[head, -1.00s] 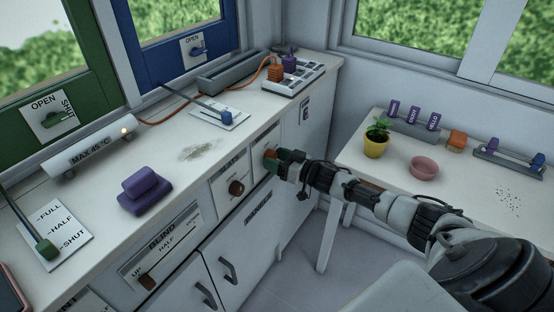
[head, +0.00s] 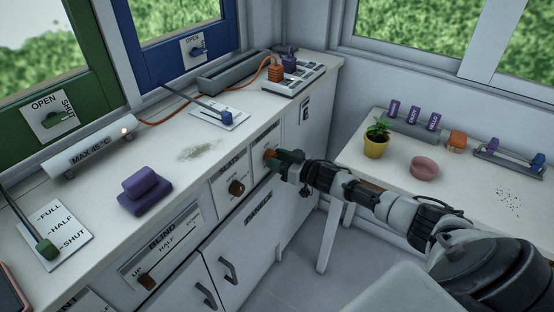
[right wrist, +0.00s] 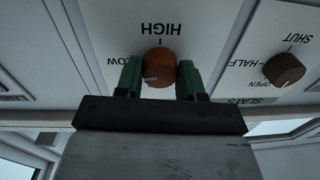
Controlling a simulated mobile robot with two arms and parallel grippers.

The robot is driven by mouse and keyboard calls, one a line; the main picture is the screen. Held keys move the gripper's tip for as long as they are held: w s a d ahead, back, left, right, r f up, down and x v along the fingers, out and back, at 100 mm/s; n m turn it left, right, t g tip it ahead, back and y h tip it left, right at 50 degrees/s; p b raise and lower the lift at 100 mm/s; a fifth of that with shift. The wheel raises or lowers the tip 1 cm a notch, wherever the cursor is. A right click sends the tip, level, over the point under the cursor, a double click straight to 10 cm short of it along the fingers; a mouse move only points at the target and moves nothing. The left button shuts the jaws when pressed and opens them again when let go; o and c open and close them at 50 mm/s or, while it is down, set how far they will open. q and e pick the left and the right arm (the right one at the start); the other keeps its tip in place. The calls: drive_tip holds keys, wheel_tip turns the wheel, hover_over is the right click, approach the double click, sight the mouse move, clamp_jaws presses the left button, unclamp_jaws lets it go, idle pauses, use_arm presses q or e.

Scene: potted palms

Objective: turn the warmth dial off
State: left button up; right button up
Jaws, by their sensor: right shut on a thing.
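The orange warmth dial (right wrist: 160,62) is on the front panel of the counter, with HIGH and LOW printed around it upside down in the right wrist view. Its white mark points to the lower left in that view, away from HIGH; any label on that side is hidden. My right gripper (right wrist: 160,78) has a green finger on each side of the dial and is shut on it. In the head view my right gripper (head: 272,158) is at the counter front and covers most of the dial. My left gripper is not in view.
A brown slats dial (head: 236,188) is close beside the gripper on the same front. A purple block (head: 145,191) and a blue-handled lever (head: 227,117) are on the counter. A side table (head: 463,187) at right holds a potted plant (head: 375,141) and a pink bowl (head: 424,168).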

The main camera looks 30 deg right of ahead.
drive_tip(key=shift+n+h+b, duration=0.4)
drive_tip(key=shift+n+b, duration=0.9)
drive_tip(key=shift+n, duration=6.5)
drive_tip(key=o, duration=0.9)
drive_tip(key=shift+r, duration=0.1)
drive_tip(key=v, duration=1.1)
drive_tip(key=shift+w+r, duration=0.1)
drive_tip(key=shift+r, duration=0.1)
drive_tip(key=shift+f, duration=0.1)
